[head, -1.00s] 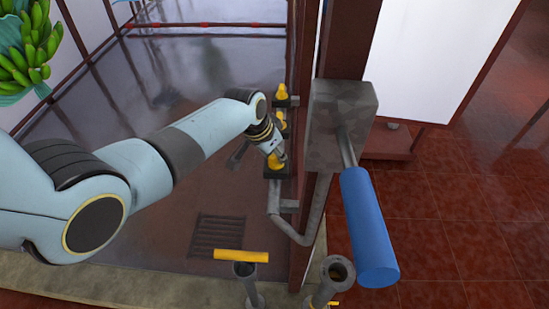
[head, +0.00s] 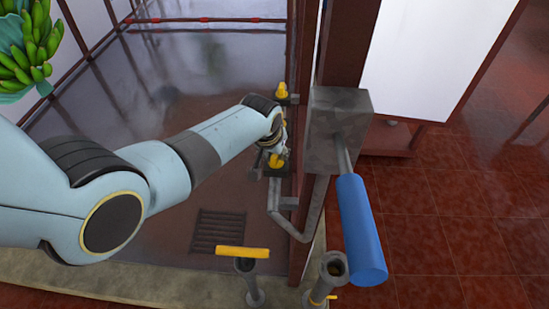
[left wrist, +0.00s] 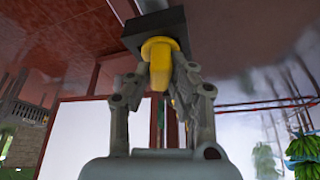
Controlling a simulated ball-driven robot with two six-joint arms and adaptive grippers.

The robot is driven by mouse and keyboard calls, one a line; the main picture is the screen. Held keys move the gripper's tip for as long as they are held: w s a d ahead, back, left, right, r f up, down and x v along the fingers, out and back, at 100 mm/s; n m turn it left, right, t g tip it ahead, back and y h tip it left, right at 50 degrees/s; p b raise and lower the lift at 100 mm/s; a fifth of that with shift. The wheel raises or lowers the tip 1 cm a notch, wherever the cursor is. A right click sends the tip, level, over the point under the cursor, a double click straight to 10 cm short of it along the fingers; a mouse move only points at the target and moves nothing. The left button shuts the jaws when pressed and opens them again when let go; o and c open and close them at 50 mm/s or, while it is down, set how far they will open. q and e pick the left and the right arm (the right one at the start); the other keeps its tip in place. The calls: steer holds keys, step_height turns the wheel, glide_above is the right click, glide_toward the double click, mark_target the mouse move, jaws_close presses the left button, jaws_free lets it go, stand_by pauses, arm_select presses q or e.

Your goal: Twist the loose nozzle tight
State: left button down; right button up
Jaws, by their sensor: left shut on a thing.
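The nearest yellow nozzle (head: 279,162) sits on a dark block on the grey pipe beside the red-brown post. My left gripper (head: 273,158) is at this nozzle, its fingers partly hidden by my wrist. In the left wrist view, the nozzle (left wrist: 160,62) stands between the two fingers (left wrist: 160,85), its collar against the black block (left wrist: 155,32). The fingers are shut on it. Another yellow nozzle (head: 281,91) shows farther up the post; one between them is mostly hidden by my arm. Whether the thread is tight cannot be seen. My right gripper is out of view.
A grey box (head: 337,130) with a blue-handled lever (head: 361,230) stands close right of the nozzles. A yellow-handled pipe stub (head: 243,253) and an open pipe (head: 332,268) stand in front. Green bananas (head: 35,48) hang at upper left. Open floor lies left.

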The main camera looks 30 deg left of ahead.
arm_select(q)
steer(key=shift+n+y, duration=0.4)
steer(key=shift+n, duration=0.6)
steer(key=n+y, duration=0.1)
steer(key=n, duration=0.1)
steer(key=shift+n+g+b, duration=0.3)
steer(key=shift+n+b, duration=0.05)
steer(key=shift+n, duration=0.05)
steer(key=c, duration=0.7)
jaws_free()
step_height(320, 180, up, 8)
steer(key=p, duration=0.8)
steer(key=shift+r, duration=0.25)
